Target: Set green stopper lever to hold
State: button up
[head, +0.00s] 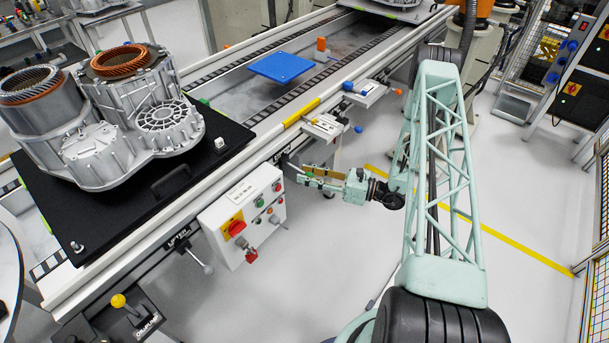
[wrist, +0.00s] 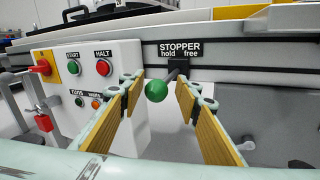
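The green ball knob of the stopper lever (wrist: 156,90) shows in the wrist view. Its dark shaft runs from a pivot under the STOPPER plate (wrist: 180,49), with the knob left of and below the pivot in the picture. The plate reads "hold" at left and "free" at right. My gripper (wrist: 160,82) is open, one finger on each side of the knob, with a gap visible on both sides. I cannot tell how deep the knob sits between the tips.
A control box (head: 240,215) with START and HALT buttons and a red-yellow switch is left of my gripper. The conveyor rail (head: 255,150) runs behind. Other levers, with blue (head: 348,86) and yellow (head: 118,301) knobs, stand along it. Open floor lies to the right.

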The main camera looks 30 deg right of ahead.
jog(key=v, duration=1.1)
dwell(0.3)
jog(key=shift+a+r, duration=0.1)
dwell(0.7)
jog(key=w+a+r+n+g+y, duration=0.1)
jog(key=a+r+n+g, duration=0.25)
jog(key=r, duration=0.45)
jog(key=a+r+n+g+y, duration=0.2)
jog(key=a+r+n+g, duration=0.1)
jog(key=a+r, duration=0.3)
jog(key=s+a+r+n+g+h, duration=0.25)
jog(key=s+a+r+n, duration=0.2)
jog(key=r, duration=0.35)
jog(key=s+a+r+n+g+h, duration=0.1)
jog(key=s+a+r+n+g, duration=0.2)
jog(key=a+r, duration=0.45)
jog(key=s+a+r+n+g+h, duration=0.2)
jog(key=s+a+r+n, duration=0.2)
jog(key=r, duration=0.5)
jog(key=s+a+r+n+t+h, duration=0.1)
jog(key=s+r+n+t+h, duration=0.1)
jog(key=s+r+n+h, duration=0.3)
jog(key=s+a+r+n+t+h, duration=0.1)
jog(key=s+r+n+h, duration=0.3)
jog(key=s+r, duration=0.8)
jog(key=shift+s+n+t+h, duration=0.35)
jog(key=shift+s+n+t, duration=0.75)
jog(key=shift+s, duration=2.65)
